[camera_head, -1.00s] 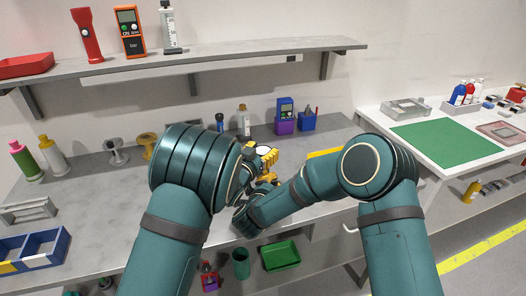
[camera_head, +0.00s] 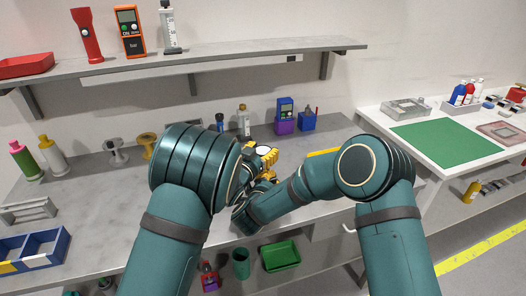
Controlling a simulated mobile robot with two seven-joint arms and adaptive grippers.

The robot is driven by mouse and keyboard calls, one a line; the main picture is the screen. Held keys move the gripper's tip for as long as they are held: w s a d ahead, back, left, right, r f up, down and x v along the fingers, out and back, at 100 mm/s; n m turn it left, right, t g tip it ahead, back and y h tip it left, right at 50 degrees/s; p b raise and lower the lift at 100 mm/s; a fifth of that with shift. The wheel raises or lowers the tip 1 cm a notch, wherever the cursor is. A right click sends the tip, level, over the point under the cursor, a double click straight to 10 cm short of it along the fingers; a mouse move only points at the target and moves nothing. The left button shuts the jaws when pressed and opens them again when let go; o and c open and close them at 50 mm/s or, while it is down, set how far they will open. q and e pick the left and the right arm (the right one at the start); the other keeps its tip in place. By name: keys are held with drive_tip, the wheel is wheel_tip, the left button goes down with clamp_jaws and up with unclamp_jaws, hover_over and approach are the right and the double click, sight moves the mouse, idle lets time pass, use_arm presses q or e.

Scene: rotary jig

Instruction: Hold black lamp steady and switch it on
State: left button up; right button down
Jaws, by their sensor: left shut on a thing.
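The black lamp (camera_head: 264,148) is mostly hidden behind my arms and grippers; only a pale round face with a dark rim shows above the grey bench. My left gripper (camera_head: 267,156), with yellow fingers, is shut on the lamp, just below and right of that face. My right gripper (camera_head: 268,176) is just below the left one, close to the lamp. Its fingers are largely hidden, so I cannot tell their opening or whether they touch the lamp. The lamp's switch is not visible.
Behind the grippers stand a purple-and-blue meter (camera_head: 285,116), a blue holder (camera_head: 308,121) and small bottles. Spools (camera_head: 117,152) stand left on the bench. A shelf (camera_head: 200,62) runs above. A green tray (camera_head: 281,256) lies below the bench's front edge.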

use_arm(q)
drive_tip(key=shift+d, duration=0.1)
use_arm(e)
drive_tip(key=shift+w+a, duration=0.1)
drive_tip(key=shift+w, duration=0.3)
idle(0.5)
drive_tip(key=shift+s, duration=0.35)
drive_tip(key=shift+s+d, duration=0.25)
drive_tip(key=shift+s, duration=0.2)
drive_tip(key=shift+s, duration=0.25)
drive_tip(key=shift+s+d, duration=0.3)
drive_tip(key=shift+s, duration=0.6)
drive_tip(key=shift+s+d, duration=0.25)
drive_tip(key=shift+s, duration=0.6)
drive_tip(key=shift+s+d, duration=0.3)
drive_tip(key=shift+s, duration=0.6)
use_arm(q)
drive_tip(key=o, duration=1.3)
